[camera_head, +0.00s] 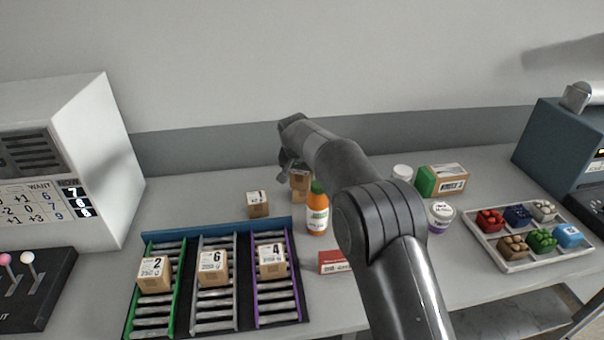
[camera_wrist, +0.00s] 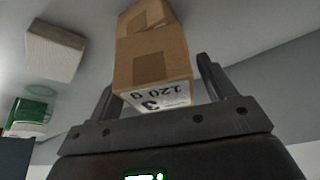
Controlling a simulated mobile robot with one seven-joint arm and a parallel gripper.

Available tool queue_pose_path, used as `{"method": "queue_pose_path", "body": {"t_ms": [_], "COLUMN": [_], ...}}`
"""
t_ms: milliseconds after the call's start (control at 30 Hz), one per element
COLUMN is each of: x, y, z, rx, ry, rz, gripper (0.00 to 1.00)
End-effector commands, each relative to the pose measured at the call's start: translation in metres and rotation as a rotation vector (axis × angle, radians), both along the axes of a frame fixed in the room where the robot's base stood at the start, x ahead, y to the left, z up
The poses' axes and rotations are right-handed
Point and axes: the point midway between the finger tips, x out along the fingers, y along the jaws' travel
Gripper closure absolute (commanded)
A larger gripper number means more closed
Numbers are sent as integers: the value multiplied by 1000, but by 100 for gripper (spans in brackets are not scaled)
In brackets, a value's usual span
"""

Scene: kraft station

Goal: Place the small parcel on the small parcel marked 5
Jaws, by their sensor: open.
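My gripper (camera_head: 288,166) is open at the back of the table, behind the orange bottle. In the wrist view its fingers (camera_wrist: 157,78) stand on either side of a small brown parcel (camera_wrist: 150,64) labelled 3, 120 g, with gaps visible beside it. Another brown parcel (camera_wrist: 144,15) shows just beyond it. In the head view two brown parcels show there, an upper one (camera_head: 300,181) seemingly on a lower one (camera_head: 299,195), partly hidden by my gripper and the bottle. I cannot read a 5 on any parcel. Another small parcel (camera_head: 257,205) stands to the left, its number unclear.
A roller rack (camera_head: 217,237) in front holds parcels marked 2 (camera_head: 154,275), 6 (camera_head: 213,268) and 4 (camera_head: 271,261). An orange bottle (camera_head: 317,212) stands close in front of my gripper. A green-and-brown box (camera_head: 442,181), a tub (camera_head: 440,217) and a compartment tray (camera_head: 490,255) lie right.

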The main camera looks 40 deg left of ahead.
Motion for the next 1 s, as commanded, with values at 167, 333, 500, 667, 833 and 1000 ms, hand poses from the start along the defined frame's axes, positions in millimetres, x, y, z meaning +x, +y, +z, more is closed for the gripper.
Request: {"method": "queue_pose_path", "body": {"t_ms": [167, 333, 500, 667, 833, 1000], "x": [-2, -13, -27, -36, -41, -43], "y": [-1, -5, -10, -15, -17, -18], "z": [10, 39, 74, 99, 112, 114], "rx": [2, 3, 4, 2, 1, 0], "ry": [-1, -2, -2, -1, -1, 0], "rz": [0, 1, 1, 1, 0, 0], "gripper": [24, 24, 24, 24, 24, 24]}}
